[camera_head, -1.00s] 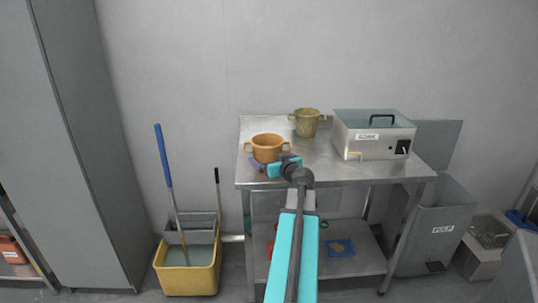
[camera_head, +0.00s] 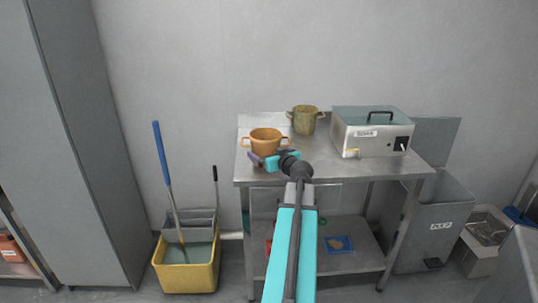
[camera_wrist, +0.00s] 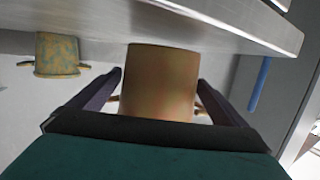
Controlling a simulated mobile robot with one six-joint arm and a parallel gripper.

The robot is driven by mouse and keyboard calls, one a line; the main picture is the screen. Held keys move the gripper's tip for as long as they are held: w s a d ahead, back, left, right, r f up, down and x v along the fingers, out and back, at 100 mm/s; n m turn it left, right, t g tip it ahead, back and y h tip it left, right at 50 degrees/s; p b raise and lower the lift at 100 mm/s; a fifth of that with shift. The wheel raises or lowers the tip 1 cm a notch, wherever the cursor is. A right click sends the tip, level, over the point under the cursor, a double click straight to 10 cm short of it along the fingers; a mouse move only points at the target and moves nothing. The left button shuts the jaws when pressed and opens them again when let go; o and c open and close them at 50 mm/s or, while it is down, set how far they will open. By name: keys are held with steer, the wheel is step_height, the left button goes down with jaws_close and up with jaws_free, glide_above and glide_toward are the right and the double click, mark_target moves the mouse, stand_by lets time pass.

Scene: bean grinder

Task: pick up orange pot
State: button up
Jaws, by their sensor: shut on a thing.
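The orange pot (camera_head: 266,142), with two side handles, is at the left end of the steel table (camera_head: 330,172). My gripper (camera_head: 265,160) is at its front side and shut on it. In the wrist view the pot (camera_wrist: 160,85) fills the space between my two dark fingers, and its handles show partly behind them. The pot looks upright in the head view. It seems slightly above the table top, but its underside is hidden by my gripper.
A mottled yellow-green pot (camera_head: 305,121) stands behind to the right. A metal machine (camera_head: 372,135) with a clear lid occupies the table's right end. A yellow mop bucket (camera_head: 187,272) and a grey bin (camera_head: 437,230) flank the table.

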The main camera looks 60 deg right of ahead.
steer(key=shift+r, duration=0.85)
steer(key=s+a+r+b, duration=0.1)
steer(key=s+a, duration=0.1)
steer(key=s, duration=0.5)
steer(key=s+a+r+b, duration=0.1)
steer(key=s+a, duration=0.1)
steer(key=s, duration=0.6)
steer(key=shift+s, duration=0.25)
steer(key=shift+r, duration=0.1)
